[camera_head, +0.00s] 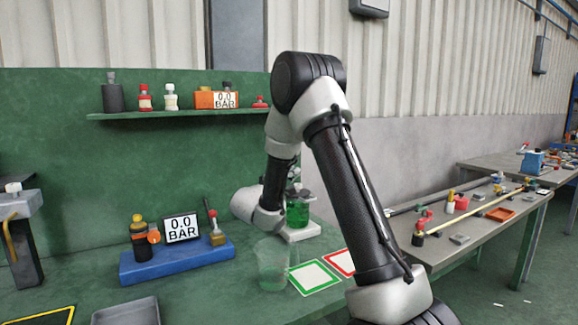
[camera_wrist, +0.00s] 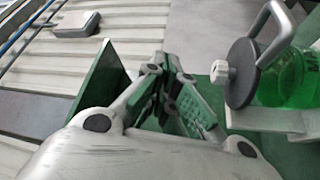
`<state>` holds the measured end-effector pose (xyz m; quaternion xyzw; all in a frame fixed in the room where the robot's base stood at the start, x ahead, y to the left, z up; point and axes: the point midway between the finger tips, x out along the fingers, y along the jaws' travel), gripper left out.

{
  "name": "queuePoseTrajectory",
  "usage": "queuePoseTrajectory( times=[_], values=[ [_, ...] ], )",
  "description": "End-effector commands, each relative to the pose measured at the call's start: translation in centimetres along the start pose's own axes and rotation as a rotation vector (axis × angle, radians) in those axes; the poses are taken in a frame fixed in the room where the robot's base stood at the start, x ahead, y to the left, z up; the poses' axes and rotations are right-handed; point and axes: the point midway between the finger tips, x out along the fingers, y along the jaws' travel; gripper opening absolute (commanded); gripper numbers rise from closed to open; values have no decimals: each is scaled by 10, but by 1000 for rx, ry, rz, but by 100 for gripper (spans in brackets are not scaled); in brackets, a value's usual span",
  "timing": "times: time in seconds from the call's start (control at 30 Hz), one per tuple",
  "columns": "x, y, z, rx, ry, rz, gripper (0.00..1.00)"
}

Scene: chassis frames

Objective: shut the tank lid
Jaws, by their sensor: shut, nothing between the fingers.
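The tank (camera_wrist: 285,78) is a clear green vessel on a white base, at the right of the wrist view. Its lid (camera_wrist: 240,72) is a dark grey disc with a pale knob, at the tank's left end in that view. I cannot tell whether it is seated or raised. A grey handle curves beside it. In the head view the tank (camera_head: 297,213) shows behind my arm, partly covered. My gripper (camera_wrist: 165,72) is shut and empty, left of the lid and apart from it in the picture. My arm hides the fingers in the head view.
A clear beaker (camera_head: 272,265) stands on the green bench, near green and red square markers (camera_head: 315,277). A blue block (camera_head: 178,262) with fittings and a gauge is further left. A shelf (camera_head: 180,114) with bottles runs above. A grey tray (camera_head: 127,312) lies at front left.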

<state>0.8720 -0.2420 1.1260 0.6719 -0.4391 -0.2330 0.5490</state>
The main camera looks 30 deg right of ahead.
Motion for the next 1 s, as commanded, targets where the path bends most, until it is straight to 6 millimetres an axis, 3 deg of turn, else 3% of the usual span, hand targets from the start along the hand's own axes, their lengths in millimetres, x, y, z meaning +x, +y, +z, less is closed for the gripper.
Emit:
queuePoseTrajectory(
  times=[0.4, 1.0],
  values=[
    [-16, -25, 27, -1, 0, 0, 0],
    [-20, -34, 34, -1, -1, -1, 0]
  ],
)
